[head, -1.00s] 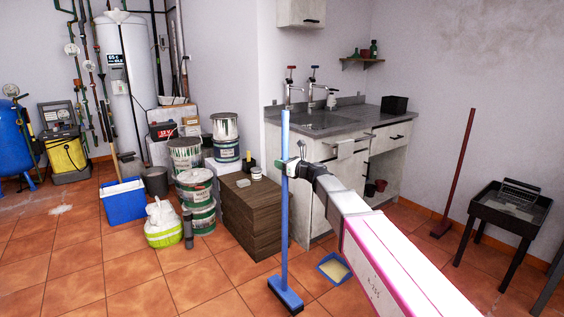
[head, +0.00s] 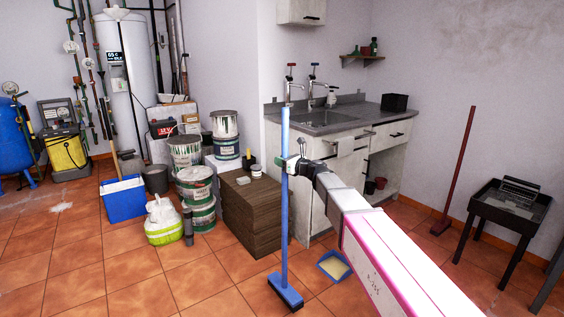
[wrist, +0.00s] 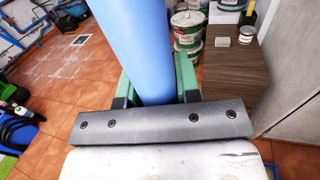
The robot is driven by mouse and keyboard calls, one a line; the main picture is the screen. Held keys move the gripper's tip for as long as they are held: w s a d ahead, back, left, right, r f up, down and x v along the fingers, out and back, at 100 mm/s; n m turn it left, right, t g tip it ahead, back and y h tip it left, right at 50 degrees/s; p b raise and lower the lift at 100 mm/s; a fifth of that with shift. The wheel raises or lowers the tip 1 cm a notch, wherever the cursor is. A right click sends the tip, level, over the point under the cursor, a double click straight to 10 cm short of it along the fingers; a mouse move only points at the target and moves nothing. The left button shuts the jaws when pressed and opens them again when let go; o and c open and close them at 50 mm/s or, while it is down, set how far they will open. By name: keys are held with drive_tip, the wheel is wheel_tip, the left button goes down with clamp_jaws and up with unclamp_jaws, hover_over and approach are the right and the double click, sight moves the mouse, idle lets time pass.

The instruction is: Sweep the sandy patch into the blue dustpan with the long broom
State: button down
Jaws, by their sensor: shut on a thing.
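My gripper (head: 287,166) is shut on the blue handle of the long broom (head: 284,215), which stands nearly upright. The broom's blue head with dark bristles is at the floor, in front of the wooden block. In the wrist view the thick blue handle (wrist: 135,45) passes between the green fingers; its lower end is hidden. A small blue-edged dustpan (head: 334,267) lies on the tiles right of the broom head, with a sandy-coloured inside; I cannot tell whether that is sand. A pale patch (head: 62,207) lies on the floor at far left, away from the broom.
A brown wooden block (head: 250,215) stands just behind the broom, with the sink cabinet (head: 345,180) to its right. Paint tins (head: 195,185), a white-and-green bag (head: 163,222) and a blue bin (head: 124,203) stand left. A red broom (head: 458,170) leans at the right wall. Front left floor is clear.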

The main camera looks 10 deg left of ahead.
drive_tip(key=shift+f, duration=0.15)
idle(0.3)
drive_tip(key=shift+f, duration=1.85)
